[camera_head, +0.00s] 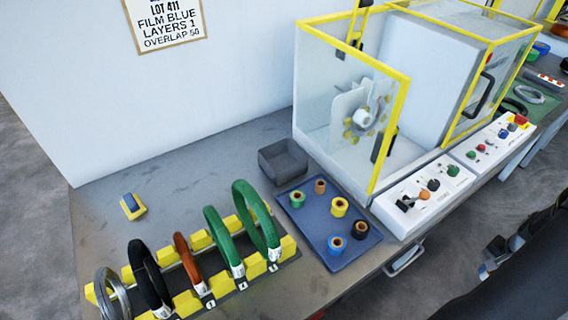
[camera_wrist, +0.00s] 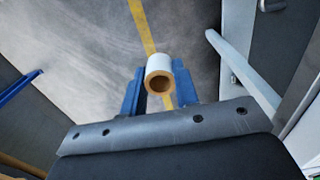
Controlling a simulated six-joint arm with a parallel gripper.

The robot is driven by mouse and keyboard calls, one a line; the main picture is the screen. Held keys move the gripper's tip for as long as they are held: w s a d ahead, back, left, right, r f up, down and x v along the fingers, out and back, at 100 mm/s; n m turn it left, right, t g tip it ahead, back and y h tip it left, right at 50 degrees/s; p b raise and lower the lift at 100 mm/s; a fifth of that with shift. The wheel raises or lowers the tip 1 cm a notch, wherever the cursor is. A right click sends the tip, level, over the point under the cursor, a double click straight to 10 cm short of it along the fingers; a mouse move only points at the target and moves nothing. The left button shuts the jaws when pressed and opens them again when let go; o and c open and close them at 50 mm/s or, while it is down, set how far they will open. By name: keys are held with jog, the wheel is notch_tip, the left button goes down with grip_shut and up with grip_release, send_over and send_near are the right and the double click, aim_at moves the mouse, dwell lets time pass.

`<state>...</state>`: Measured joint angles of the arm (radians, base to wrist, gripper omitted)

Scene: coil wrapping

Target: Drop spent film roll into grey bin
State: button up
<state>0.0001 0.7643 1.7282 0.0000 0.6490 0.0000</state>
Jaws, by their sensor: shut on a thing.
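In the wrist view a white film roll (camera_wrist: 158,63) with a brown core sits between the blue fingers of my gripper (camera_wrist: 160,86), which is shut on it. The open end of the core faces the camera. Below the roll in that view are a grey floor and a yellow line, with no bin in sight. In the head view the grey bin (camera_head: 282,162) stands on the bench, left of the yellow-framed machine and behind the blue tray. No contents show in it. A dark arm part of mine shows at the lower right edge; the held roll is not clear there.
The blue tray (camera_head: 318,252) holds several coloured rolls. A yellow rack (camera_head: 290,250) holds several coils at the front left. The machine's yellow-framed door (camera_head: 388,135) stands beside the bin, and a control box (camera_head: 425,195) is to its right.

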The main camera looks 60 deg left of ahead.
jog(key=w+a+r+n, duration=0.1)
jog(key=a+r+n, duration=0.2)
jog(key=a+r, duration=0.8)
jog(key=w+a+r+n, duration=0.1)
jog(key=a+r+n, duration=0.2)
jog(key=a+r, duration=0.85)
jog(key=s+a+r+n, duration=0.25)
jog(key=s+r, duration=0.35)
jog(key=r, duration=0.4)
jog(key=s+a+r+n, duration=0.1)
jog(key=s+a+r, duration=0.2)
jog(key=s+r, duration=0.5)
jog(key=s+a+r+n, duration=0.2)
jog(key=s+a+r, duration=0.15)
jog(key=r, duration=0.85)
jog(key=s+a+f+m, duration=0.2)
jog(key=a+f, duration=0.5)
jog(key=a, duration=0.4)
jog(key=s+a+f+m, duration=0.2)
jog(key=a+f, duration=0.5)
jog(key=a, duration=0.4)
jog(key=shift+s+a+f+m, duration=1.15)
jog(key=shift+a+f, duration=0.45)
jog(key=shift+f, duration=3.55)
jog(key=shift+s+a+f+m, duration=0.95)
jog(key=shift+a+f+m, duration=0.55)
jog(key=shift+f, duration=3.6)
jog(key=shift+s+a+f+m, duration=1.1)
jog(key=shift+a+f, duration=0.65)
jog(key=shift+f, duration=3.4)
